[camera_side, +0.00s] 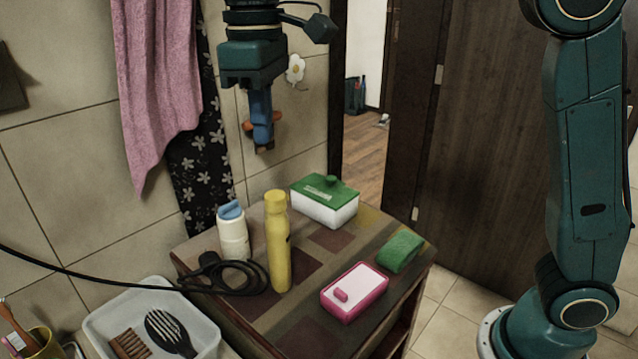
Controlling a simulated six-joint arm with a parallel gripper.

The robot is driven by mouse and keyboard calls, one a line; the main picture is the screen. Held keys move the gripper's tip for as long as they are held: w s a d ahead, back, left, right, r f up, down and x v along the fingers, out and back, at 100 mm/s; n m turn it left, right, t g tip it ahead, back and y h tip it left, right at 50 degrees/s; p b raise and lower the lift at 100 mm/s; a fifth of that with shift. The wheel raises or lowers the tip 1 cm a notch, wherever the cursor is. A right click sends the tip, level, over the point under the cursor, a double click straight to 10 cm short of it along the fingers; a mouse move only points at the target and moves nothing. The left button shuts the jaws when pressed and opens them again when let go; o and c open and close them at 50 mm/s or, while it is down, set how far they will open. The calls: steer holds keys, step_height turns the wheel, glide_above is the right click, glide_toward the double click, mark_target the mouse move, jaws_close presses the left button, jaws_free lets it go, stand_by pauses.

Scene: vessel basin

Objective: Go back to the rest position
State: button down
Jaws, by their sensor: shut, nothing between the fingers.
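My gripper (264,146) hangs at the upper middle of the side view, pointing down. Its fingers are together with nothing between them. It is in the air above the cabinet top (318,263), apart from everything on it. On the cabinet stand a yellow bottle (278,245), a white bottle with a blue cap (232,230) and a white box with a green lid (325,202). A pink and white box (354,292) and a green sponge (399,251) lie at the right.
A black coiled cord (238,278) lies at the cabinet's left. A white tray (200,324) with a comb and a brush is at lower left, beside a yellow cup (40,346). A pink towel (158,90) hangs on the tiled wall. The air around my gripper looks clear.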

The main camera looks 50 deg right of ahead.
steer(key=s+d+m+t, duration=0.2)
steer(key=s+d, duration=0.4)
steer(key=d, duration=0.1)
steer(key=s+d+f+m+t, duration=0.1)
steer(key=s+d+f+m, duration=0.1)
steer(key=s+d+f, duration=0.3)
steer(key=s+d+f+m+t, duration=0.2)
steer(key=s+d+f, duration=0.3)
steer(key=s, duration=0.6)
steer(key=shift+d+t, duration=0.3)
steer(key=shift+d, duration=0.15)
stand_by(0.3)
